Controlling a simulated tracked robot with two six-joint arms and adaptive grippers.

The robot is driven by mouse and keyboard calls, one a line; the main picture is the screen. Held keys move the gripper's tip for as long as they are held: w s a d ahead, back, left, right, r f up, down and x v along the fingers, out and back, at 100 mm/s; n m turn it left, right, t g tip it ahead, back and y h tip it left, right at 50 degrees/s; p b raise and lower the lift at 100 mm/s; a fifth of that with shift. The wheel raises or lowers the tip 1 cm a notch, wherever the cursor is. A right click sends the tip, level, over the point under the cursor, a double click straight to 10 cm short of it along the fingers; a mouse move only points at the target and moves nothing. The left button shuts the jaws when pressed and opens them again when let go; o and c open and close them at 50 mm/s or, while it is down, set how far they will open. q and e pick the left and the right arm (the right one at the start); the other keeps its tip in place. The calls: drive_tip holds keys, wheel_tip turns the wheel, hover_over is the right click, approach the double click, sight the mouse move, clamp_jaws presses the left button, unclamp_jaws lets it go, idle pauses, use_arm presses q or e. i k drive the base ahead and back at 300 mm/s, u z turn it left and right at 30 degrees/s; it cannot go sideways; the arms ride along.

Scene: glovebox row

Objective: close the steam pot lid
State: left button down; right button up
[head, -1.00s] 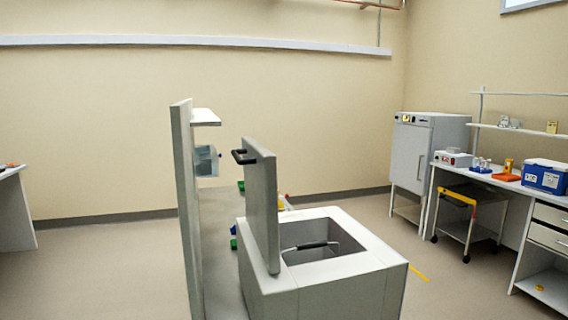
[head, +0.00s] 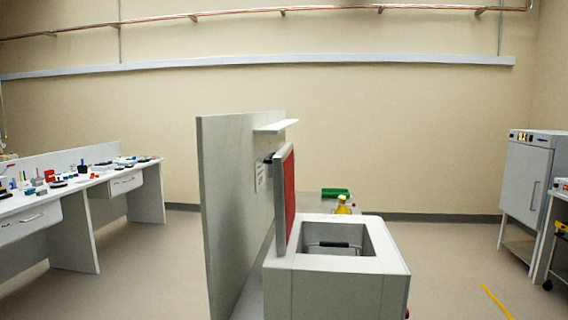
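The steam pot (head: 335,285) is a light grey box with a square opening in its top, ahead and slightly right of centre in the head view. A dark bar handle shows inside the opening. Its lid (head: 284,200) stands upright along the left edge of the opening, with a red face and a grey edge. A dark handle (head: 269,158) shows at the lid's upper left. Neither of my grippers is in view.
A tall grey panel (head: 235,215) with a small shelf stands just left of the pot. A bench (head: 85,205) with many small items is at the left. A grey cabinet (head: 527,175) stands at the right. Floor between bench and panel is clear.

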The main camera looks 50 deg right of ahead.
sight(282, 161)
drive_tip(key=u, duration=0.65)
drive_tip(key=i, duration=0.1)
drive_tip(key=z, duration=2.7)
drive_tip(key=i, duration=0.7)
drive_tip(key=u, duration=0.3)
drive_tip(key=k, duration=0.7)
drive_tip(key=z, duration=0.25)
drive_tip(key=i, duration=0.75)
drive_tip(key=u, duration=0.05)
